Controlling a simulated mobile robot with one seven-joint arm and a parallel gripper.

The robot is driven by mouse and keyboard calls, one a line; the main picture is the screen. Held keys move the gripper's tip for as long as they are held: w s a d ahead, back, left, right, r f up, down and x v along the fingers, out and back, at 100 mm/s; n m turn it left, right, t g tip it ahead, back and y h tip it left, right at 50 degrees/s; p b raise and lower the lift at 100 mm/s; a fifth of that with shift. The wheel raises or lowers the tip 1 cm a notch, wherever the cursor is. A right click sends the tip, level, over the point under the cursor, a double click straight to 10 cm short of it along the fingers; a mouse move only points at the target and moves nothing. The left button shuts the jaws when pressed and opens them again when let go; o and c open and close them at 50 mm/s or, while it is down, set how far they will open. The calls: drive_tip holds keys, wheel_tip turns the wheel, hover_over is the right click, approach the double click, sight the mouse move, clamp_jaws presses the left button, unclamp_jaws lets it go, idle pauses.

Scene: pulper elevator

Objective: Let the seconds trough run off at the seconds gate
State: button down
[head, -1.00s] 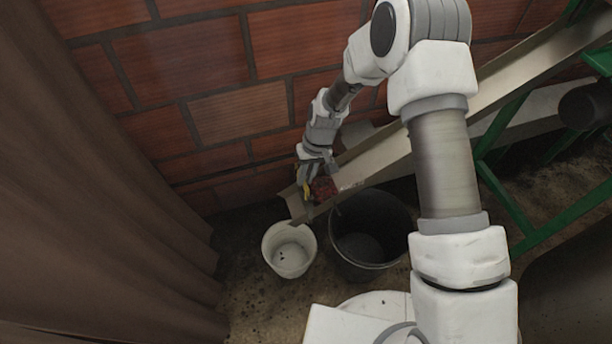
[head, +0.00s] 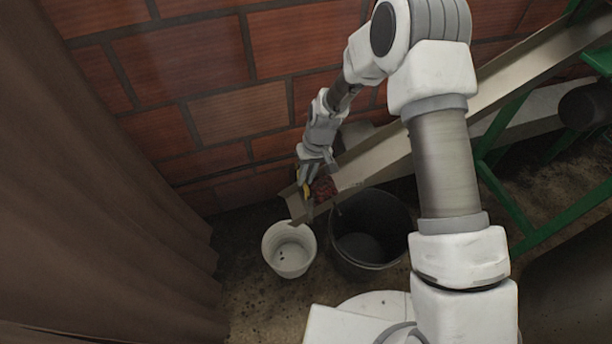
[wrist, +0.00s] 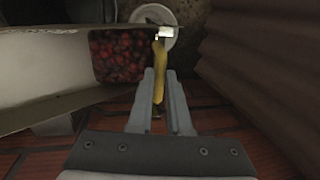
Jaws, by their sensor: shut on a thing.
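The seconds trough (head: 362,165) is a pale metal chute sloping down to the left. Dark red cherries (head: 324,188) are heaped near its lower end; they also show in the wrist view (wrist: 120,56). My gripper (head: 304,186) is at that end, beside the heap. In the wrist view my gripper (wrist: 160,82) is shut on the yellow handle (wrist: 159,66) of the seconds gate, which has a pale tip towards the trough's edge. The gate's plate is hard to make out. The cherries lie just left of the handle in that view.
A white bucket (head: 289,262) with a few dark bits inside stands below the trough's end. A larger black bucket (head: 341,257) stands to its right. A brick wall (head: 215,110) is behind, a brown curtain (head: 85,190) at left, a green frame (head: 505,200) at right.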

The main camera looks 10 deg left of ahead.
wheel_tip(320, 180, up, 7)
drive_tip(key=p, duration=0.3)
drive_tip(key=c, duration=0.8)
unclamp_jaws()
drive_tip(key=shift+f, duration=0.1)
drive_tip(key=shift+c, duration=0.2)
wheel_tip(320, 180, up, 17)
drive_tip(key=w+d+p, duration=0.1)
drive_tip(key=d+p, duration=0.1)
drive_tip(key=d, duration=0.1)
drive_tip(key=shift+w+p, duration=0.4)
